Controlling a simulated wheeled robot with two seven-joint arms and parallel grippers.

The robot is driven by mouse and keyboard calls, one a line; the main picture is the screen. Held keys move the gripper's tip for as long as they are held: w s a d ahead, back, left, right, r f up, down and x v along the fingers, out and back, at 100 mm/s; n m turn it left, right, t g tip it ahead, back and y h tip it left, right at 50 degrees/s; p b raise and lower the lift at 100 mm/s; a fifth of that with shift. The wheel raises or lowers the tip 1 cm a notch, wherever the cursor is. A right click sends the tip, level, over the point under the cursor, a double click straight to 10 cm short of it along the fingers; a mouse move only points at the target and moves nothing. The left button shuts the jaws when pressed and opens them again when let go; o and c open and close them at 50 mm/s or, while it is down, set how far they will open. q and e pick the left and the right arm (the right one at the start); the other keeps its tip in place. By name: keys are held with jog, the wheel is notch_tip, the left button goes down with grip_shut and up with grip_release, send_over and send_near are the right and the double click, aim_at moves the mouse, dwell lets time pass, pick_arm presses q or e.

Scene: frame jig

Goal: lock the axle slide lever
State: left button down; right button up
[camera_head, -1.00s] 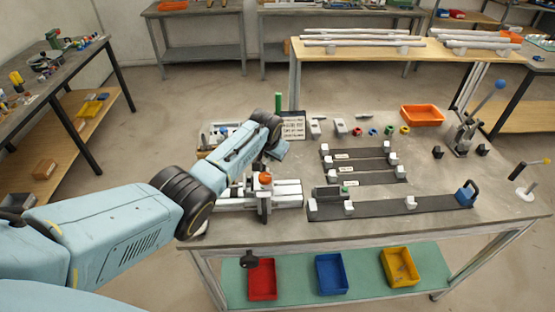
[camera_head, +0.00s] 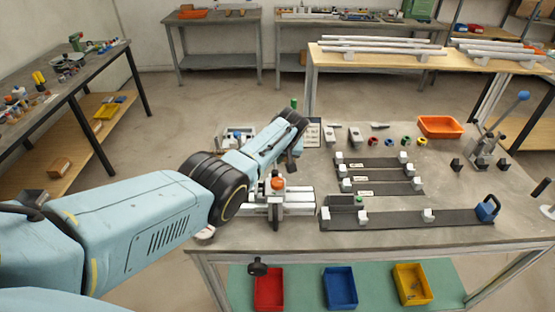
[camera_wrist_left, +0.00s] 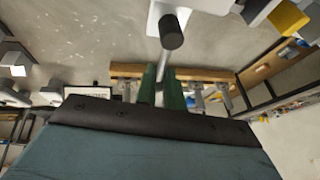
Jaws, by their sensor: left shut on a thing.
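The slide unit (camera_head: 298,208) is a pale, ribbed block at the left front of the workbench, with an orange knob (camera_head: 277,183) on top and a dark upright part (camera_head: 275,216) at its front. My left gripper (camera_head: 291,160) is behind the knob and largely hidden by my wrist. In the left wrist view, the green fingers (camera_wrist_left: 160,85) are closed around a thin pale rod, taken as the lever (camera_wrist_left: 171,31), which has a black cylindrical end. The exact grip contact is partly hidden. My right gripper does not show.
Dark strips with white blocks (camera_head: 428,215) lie to the right of the slide unit. An orange bin (camera_head: 440,126) and a lever press (camera_head: 487,150) stand farther right. A placard (camera_head: 313,132) stands behind my wrist. Red, blue and yellow bins (camera_head: 340,288) sit on the shelf below.

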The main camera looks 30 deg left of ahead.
pick_arm(q)
jog(key=shift+d, duration=0.1)
dwell(0.3)
jog(key=c, duration=1.5)
grip_release()
jog(key=p+v, duration=0.3)
jog(key=v, duration=1)
jog(key=shift+d+r, duration=0.1)
